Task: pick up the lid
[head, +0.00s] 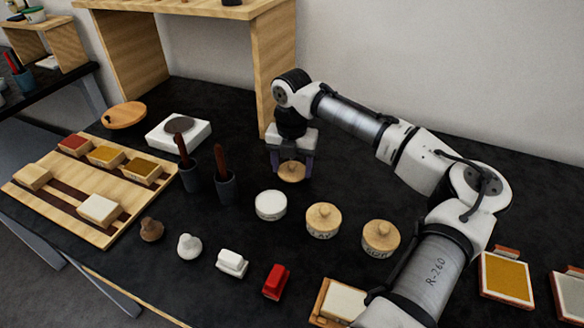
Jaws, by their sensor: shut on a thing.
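The lid (291,173) is a round light-wood disc. My gripper (291,166) points down over the table with its fingers on either side of the lid, shut on it. The lid appears held a little above the black table. Just in front of it stands a round white pot (270,205) with a plain white top and no wooden lid on it. Two similar pots with knobbed wooden lids, one in the middle (323,219) and one farther right (381,238), stand in a row with it.
Two dark cups with brown-handled tools (226,187) stand left of the lid. A white scale (178,133) and a wooden tray (62,207) with blocks are farther left. A wooden shelf (275,75) stands behind. Small red (276,281) and white blocks (231,263) lie in front.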

